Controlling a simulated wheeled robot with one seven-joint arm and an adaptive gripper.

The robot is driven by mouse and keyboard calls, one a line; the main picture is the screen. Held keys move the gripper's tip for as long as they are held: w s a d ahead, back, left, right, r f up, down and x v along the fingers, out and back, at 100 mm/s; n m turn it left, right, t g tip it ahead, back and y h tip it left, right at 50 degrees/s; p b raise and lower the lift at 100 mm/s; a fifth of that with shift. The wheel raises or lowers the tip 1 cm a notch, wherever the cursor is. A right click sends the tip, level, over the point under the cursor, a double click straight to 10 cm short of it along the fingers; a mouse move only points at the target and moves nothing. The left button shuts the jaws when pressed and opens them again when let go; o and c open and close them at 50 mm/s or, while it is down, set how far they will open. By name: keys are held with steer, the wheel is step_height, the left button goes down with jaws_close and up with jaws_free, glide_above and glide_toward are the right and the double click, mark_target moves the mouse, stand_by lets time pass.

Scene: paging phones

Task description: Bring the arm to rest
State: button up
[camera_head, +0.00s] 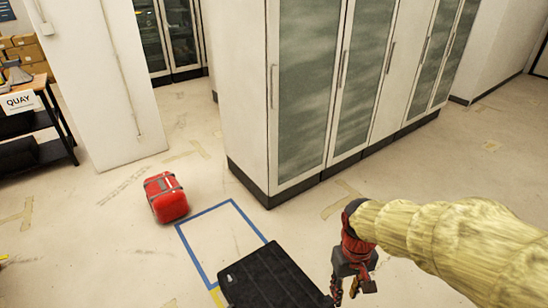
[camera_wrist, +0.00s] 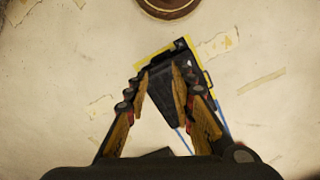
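My arm reaches in from the right in the head view, in a yellowish ribbed sleeve. My gripper (camera_head: 346,292) hangs at its end, pointing down over the floor. In the wrist view my gripper (camera_wrist: 161,72) has its two fingers spread, with no object visibly held between them. A black flat-topped object (camera_head: 268,278) is left of the gripper in the head view, cut off by the bottom edge. A dark object (camera_wrist: 165,105) with a yellow border shows beyond the fingers in the wrist view, partly hidden by them.
Tall glass-door cabinets (camera_head: 300,100) stand behind the arm. A table with a QUAY sign (camera_head: 18,101) is at the left. A round brown thing (camera_wrist: 168,8) is cut off at the wrist view's top.

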steer(key=s+r+m+t+b, duration=0.1)
steer(key=s+r+t, duration=0.5)
steer(key=r, duration=0.8)
steer(key=shift+s+d+r+m+b, duration=0.2)
steer(key=shift+s+d+m+b, duration=0.25)
steer(key=shift+s, duration=0.65)
steer(key=shift+a+f, duration=0.1)
stand_by(0.6)
